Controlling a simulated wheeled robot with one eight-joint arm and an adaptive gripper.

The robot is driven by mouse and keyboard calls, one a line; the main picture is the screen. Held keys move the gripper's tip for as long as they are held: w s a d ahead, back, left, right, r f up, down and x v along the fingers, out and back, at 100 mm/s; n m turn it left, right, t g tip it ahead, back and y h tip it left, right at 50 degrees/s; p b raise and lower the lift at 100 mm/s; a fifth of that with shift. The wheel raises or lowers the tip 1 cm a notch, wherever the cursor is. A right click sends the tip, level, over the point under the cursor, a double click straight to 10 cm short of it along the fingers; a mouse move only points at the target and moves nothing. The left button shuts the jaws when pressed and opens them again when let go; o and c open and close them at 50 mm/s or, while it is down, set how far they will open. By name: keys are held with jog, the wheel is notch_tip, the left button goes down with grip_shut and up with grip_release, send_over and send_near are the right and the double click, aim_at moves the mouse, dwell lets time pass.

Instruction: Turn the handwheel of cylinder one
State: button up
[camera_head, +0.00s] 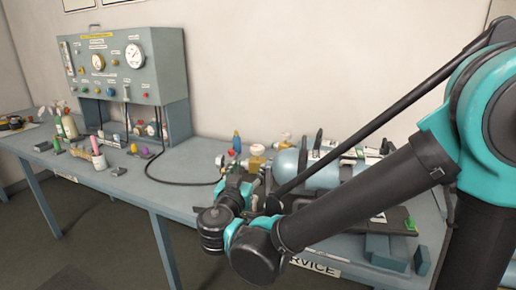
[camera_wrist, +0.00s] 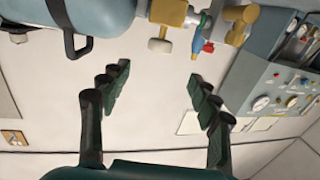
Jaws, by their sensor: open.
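A light blue cylinder (camera_head: 318,172) lies on the bench in the head view, partly hidden behind my arm. Brass valve parts (camera_head: 256,160) show at its left end. In the wrist view, which appears upside down, the blue cylinder (camera_wrist: 95,15) is at the top left. Its brass valve (camera_wrist: 172,12) carries a pale handwheel (camera_wrist: 160,45). No readable number shows which cylinder is cylinder one. My gripper (camera_wrist: 158,80) is open and empty, its fingertips apart from the handwheel. In the head view my wrist largely hides the fingers.
A grey gauge panel (camera_head: 115,66) stands at the back left of the bench (camera_head: 180,190). A black hose (camera_head: 165,182) runs from it toward the cylinders. Small bottles (camera_head: 70,125) stand at the left. A second brass fitting (camera_wrist: 240,22) with red and blue parts sits near the handwheel.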

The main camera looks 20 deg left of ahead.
aim_at(258, 152)
jog(key=w, duration=0.5)
jog(key=w+a, duration=0.1)
jog(key=w, duration=0.8)
jog(key=shift+w+a, duration=0.3)
jog(key=shift+a, duration=0.1)
jog(key=shift+c, duration=0.6)
jog(key=c, duration=1.1)
jog(key=shift+o, duration=0.2)
jog(key=shift+d+n+y, duration=0.1)
jog(key=shift+n+y, duration=0.8)
jog(key=shift+y, duration=0.5)
jog(key=shift+n+g+y, duration=0.6)
jog(key=shift+n+y, duration=0.1)
jog(key=shift+y, duration=0.3)
jog(key=o, duration=1.2)
